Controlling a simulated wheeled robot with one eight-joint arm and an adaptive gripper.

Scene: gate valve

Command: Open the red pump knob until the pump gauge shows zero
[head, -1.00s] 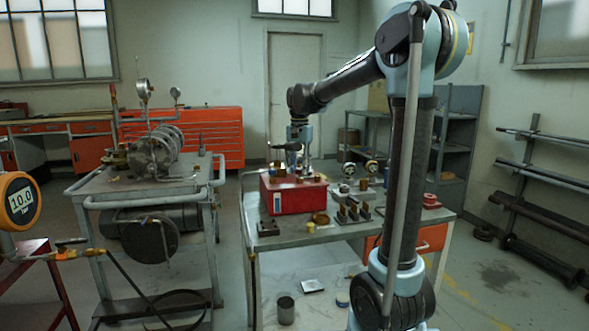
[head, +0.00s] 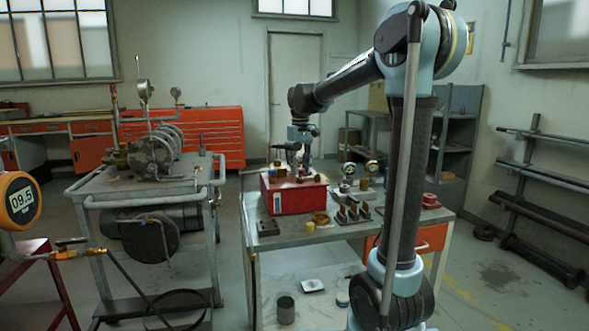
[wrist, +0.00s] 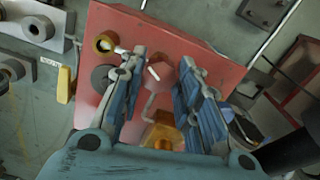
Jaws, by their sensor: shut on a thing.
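The red pump box (head: 296,200) stands on the metal cart, seen from above in the wrist view (wrist: 110,20). The red pump knob (wrist: 161,73), with a white mark on its top, is on the box between the fingertips. My gripper (wrist: 162,60) is shut on the knob and points down at it. In the head view my gripper (head: 304,168) is at the top of the box, and the knob is hard to make out there. An orange round digital gauge (head: 21,202) at the far left reads 09.5.
Brass and dark fittings (head: 352,209) and small dial gauges (head: 347,169) stand right of the box. A second cart with a machine (head: 150,155) is on the left. Several cylindrical ports and an amber part (wrist: 163,135) surround the knob.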

